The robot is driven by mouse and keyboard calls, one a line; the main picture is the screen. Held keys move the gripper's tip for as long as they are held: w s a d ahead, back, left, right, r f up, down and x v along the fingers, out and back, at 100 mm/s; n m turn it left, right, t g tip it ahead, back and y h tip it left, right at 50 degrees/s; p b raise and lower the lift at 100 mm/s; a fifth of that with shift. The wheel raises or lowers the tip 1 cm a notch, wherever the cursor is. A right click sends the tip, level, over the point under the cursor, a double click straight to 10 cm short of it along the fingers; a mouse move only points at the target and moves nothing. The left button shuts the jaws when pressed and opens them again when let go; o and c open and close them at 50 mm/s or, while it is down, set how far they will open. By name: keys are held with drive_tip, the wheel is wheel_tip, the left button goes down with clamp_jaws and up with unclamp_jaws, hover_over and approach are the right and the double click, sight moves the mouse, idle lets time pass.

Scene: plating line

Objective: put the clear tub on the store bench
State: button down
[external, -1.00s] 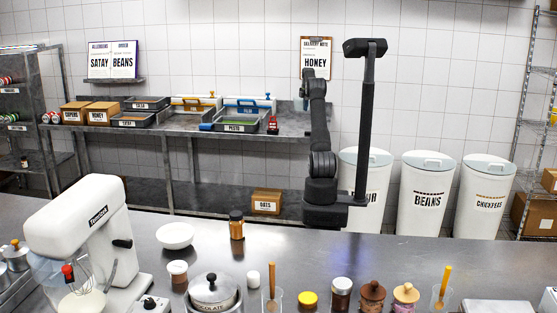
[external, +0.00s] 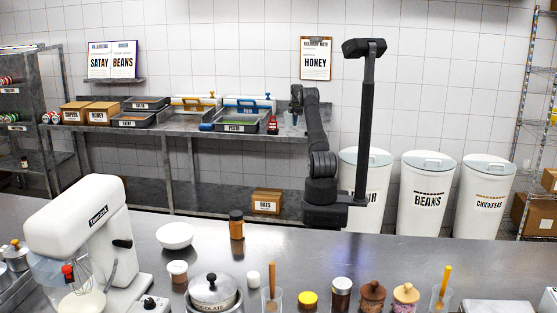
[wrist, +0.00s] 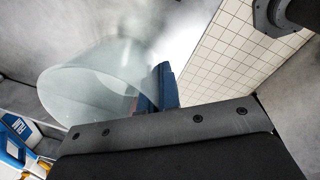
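The clear tub (wrist: 85,85) is a pale, see-through cup shape in the wrist view, with its wide rim towards the camera at lower left. My gripper (wrist: 158,87) has blue fingers at the tub's right side, one partly seen through its wall; they appear shut on that wall. In the external view my gripper (external: 296,108) is low over the right end of the store bench (external: 240,134), and the tub shows there only as a small pale shape. Whether its base touches the bench I cannot tell.
Further left are the pesto tray (external: 233,127) and the blue film dispenser (external: 247,104), whose label also shows in the wrist view (wrist: 18,127). White bins (external: 427,195) stand at right.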

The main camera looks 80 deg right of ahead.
sight(292, 125)
drive_tip(key=shift+w+d+f, duration=0.15)
drive_tip(key=shift+w+f, duration=0.2)
drive_tip(key=shift+w, duration=0.2)
drive_tip(key=shift+w+d+f, duration=0.1)
drive_tip(key=shift+w+f, duration=0.25)
drive_tip(key=shift+w, duration=0.2)
drive_tip(key=shift+f, duration=1.9)
drive_tip(key=shift+f, duration=0.15)
drive_tip(key=c, duration=1.6)
unclamp_jaws()
drive_tip(key=shift+c, duration=0.2)
drive_tip(key=r, duration=0.8)
drive_tip(key=a+r, duration=0.1)
drive_tip(key=r, duration=0.3)
drive_tip(key=shift+s+r, duration=0.15)
drive_tip(key=shift+s, duration=0.25)
